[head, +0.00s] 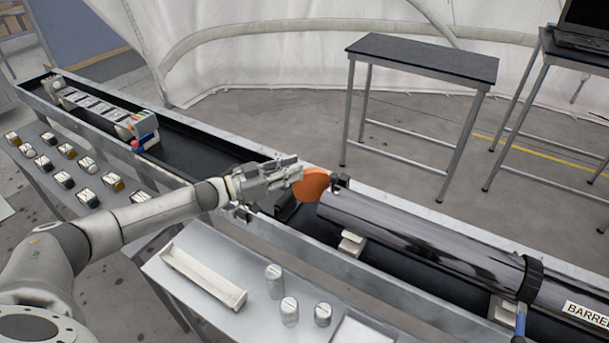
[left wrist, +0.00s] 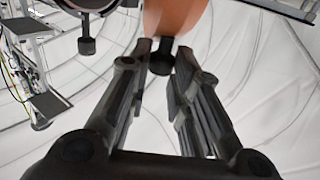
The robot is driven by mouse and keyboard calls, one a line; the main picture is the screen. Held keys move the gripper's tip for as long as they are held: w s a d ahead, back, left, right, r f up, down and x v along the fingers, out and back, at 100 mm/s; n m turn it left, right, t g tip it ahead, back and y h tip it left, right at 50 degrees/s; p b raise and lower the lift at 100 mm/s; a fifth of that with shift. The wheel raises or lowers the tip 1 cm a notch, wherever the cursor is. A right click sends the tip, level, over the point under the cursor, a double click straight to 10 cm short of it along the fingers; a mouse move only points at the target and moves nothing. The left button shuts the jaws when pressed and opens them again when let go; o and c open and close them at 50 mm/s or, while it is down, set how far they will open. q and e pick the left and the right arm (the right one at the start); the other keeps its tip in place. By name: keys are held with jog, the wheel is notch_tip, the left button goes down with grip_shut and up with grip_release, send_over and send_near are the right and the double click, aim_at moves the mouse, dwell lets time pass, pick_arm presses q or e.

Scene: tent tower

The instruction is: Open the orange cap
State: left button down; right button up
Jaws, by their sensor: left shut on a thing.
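My right gripper is not in view.
The barrel lies on a long metal-edged trough. A side table in front holds a white tray (head: 203,275) and white cylinders (head: 290,310). An empty black-topped table (head: 425,55) stands behind.

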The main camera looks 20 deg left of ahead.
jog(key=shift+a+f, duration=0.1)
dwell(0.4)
pick_arm(q)
jog(key=c, duration=1.6)
grip_release()
jog(key=o, duration=0.3)
jog(key=shift+w, duration=0.1)
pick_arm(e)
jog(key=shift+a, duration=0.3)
